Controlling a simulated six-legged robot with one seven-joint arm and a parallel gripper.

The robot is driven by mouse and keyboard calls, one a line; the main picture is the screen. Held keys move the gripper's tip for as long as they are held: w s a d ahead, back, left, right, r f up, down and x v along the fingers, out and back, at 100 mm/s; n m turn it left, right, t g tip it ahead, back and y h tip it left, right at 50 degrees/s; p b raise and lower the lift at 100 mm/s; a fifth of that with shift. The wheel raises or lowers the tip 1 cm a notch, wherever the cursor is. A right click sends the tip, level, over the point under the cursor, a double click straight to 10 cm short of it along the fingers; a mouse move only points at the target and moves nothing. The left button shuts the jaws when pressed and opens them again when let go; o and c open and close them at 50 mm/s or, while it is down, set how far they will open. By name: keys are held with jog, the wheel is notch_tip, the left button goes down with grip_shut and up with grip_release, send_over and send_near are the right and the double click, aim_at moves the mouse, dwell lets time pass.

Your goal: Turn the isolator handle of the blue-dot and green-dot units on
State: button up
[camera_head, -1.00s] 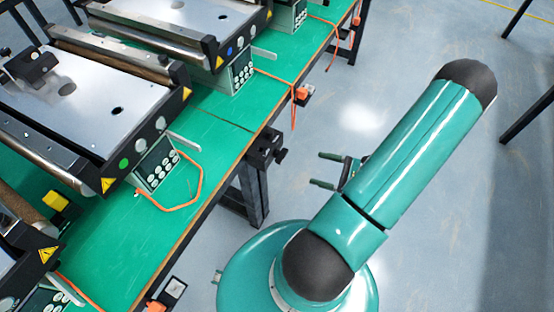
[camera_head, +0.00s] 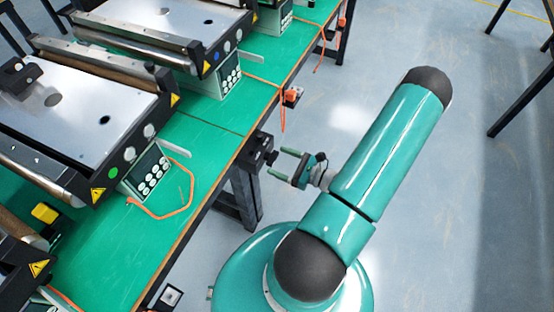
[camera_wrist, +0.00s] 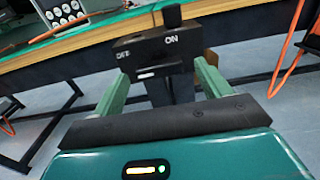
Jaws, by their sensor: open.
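The green-dot unit (camera_head: 75,110) is at the left in the head view, its green dot (camera_head: 112,173) on the near side. The blue-dot unit (camera_head: 160,28) is behind it, with its blue dot (camera_head: 217,57). A black isolator box (camera_head: 256,152) sits at the table's front edge. In the wrist view, the isolator box (camera_wrist: 140,58) reads OFF at left and ON at right, and its black handle knob (camera_wrist: 172,16) stands up near ON. I cannot tell which unit it serves. My gripper (camera_head: 279,162) is open, fingers pointing at this box; the fingers (camera_wrist: 162,66) show either side in the wrist view.
Orange cables (camera_head: 172,214) run from the units over the green table (camera_head: 200,135). An orange connector (camera_head: 291,95) sits at the table edge farther back. A black table leg (camera_head: 245,198) stands below the box. Floor (camera_head: 420,200) to the right is clear.

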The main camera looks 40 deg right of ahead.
jog(key=shift+x, duration=0.95)
jog(key=c, duration=1)
